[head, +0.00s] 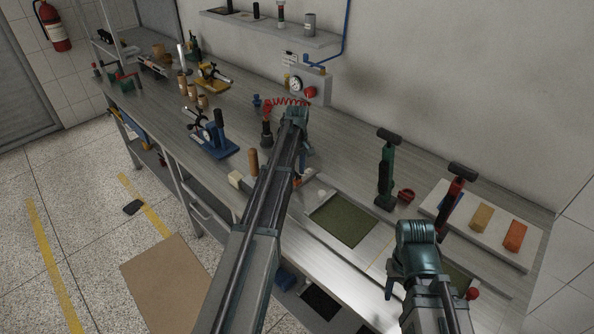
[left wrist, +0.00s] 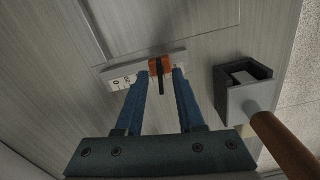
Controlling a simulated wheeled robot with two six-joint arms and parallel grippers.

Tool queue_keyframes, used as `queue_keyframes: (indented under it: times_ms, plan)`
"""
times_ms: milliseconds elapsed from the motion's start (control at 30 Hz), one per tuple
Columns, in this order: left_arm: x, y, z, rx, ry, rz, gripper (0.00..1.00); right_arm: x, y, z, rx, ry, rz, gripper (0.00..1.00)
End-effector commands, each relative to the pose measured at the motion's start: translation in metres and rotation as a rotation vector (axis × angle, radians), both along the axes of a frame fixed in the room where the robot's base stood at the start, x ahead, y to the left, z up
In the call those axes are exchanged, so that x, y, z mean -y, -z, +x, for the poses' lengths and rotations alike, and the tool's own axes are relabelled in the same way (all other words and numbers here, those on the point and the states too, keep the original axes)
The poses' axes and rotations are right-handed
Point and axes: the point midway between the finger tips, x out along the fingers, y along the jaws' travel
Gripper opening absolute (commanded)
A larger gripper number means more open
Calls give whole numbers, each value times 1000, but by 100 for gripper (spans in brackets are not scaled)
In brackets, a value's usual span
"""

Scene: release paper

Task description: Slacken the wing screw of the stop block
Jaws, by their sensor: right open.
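The stop block is an orange block (left wrist: 155,66) on a pale scale bar (left wrist: 122,77) with printed marks, in the left wrist view. A black bar (left wrist: 161,76), which looks like its wing screw, stands out from the block towards the camera. My left gripper (left wrist: 159,74) is open, with its blue fingers on either side of the block and a gap at each side. Contact with the screw cannot be told. In the head view a bit of orange (head: 297,182) shows below the left wrist, mostly hidden by my arm. My right gripper (head: 391,288) is open at the lower right, its fingers mostly hidden.
A green panel (head: 343,220) lies on the bench between the arms. Green-handled (head: 386,170) and red-handled (head: 453,195) upright tools stand near my right arm.

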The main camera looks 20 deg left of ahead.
Motion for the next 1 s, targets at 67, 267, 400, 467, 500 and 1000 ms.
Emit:
queue_keyframes:
  times_ms: [67, 267, 400, 467, 500, 1000]
  plan:
    - [0, 0, 0, 0, 0, 0, 38, 0, 0, 0, 0, 0, 0, 50]
    - [0, -6, 0, 0, 0, 0, 38, 0, -6, 0, 0, 0, 0, 50]
    - [0, -17, 0, 0, 0, 0, 38, 0, -17, 0, 0, 0, 0, 50]
    - [0, -24, 0, 0, 0, 0, 38, 0, -24, 0, 0, 0, 0, 50]
    - [0, -29, 0, 0, 0, 0, 38, 0, -29, 0, 0, 0, 0, 50]
    - [0, -105, 0, 0, 0, 0, 38, 0, -105, 0, 0, -2, 0, 50]
